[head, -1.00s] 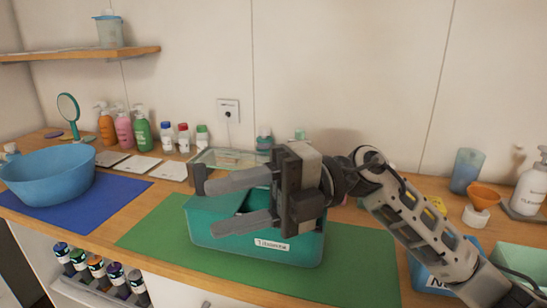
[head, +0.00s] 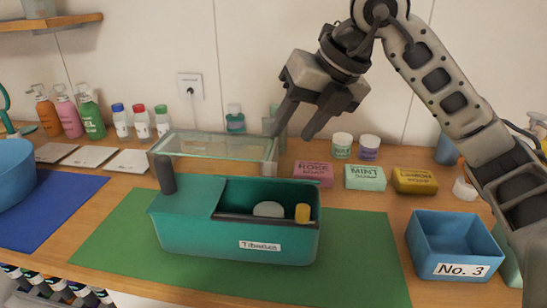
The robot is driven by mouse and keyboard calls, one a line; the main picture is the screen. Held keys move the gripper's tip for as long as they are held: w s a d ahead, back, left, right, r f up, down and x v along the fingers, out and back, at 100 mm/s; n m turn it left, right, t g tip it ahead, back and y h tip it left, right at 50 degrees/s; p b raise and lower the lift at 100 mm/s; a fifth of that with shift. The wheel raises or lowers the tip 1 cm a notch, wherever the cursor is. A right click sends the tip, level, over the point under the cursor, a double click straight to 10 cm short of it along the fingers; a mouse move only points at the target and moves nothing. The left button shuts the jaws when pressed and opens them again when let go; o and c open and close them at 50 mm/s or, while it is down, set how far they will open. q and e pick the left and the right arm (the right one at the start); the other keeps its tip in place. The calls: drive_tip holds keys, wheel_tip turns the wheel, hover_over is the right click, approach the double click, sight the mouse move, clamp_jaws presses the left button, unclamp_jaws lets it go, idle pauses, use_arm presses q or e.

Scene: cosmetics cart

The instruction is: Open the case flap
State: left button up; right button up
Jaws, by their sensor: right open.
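The teal case (head: 190,240) with a white label stands on the green mat. A teal cover lies over its left part, with a dark upright post (head: 165,174) at its left end. The right part is uncovered and shows a pale rounded item (head: 268,209) and a yellow item (head: 302,213) inside. My right gripper (head: 292,132) is open and empty, its fingers pointing down above and behind the case's right part, apart from it. My left gripper is not in view.
A clear glass tray (head: 180,144) stands behind the case. Pink (head: 313,174), mint (head: 365,177) and yellow (head: 415,180) soap blocks and small jars stand behind right. A blue bin (head: 420,255) is at right. The green mat (head: 360,245) has free room right of the case.

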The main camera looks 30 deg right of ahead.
sight(270, 171)
drive_tip(key=x, duration=0.8)
drive_tip(key=shift+w+a+f, duration=0.1)
drive_tip(key=shift+w+f, duration=0.05)
drive_tip(key=shift+f, duration=0.05)
clamp_jaws()
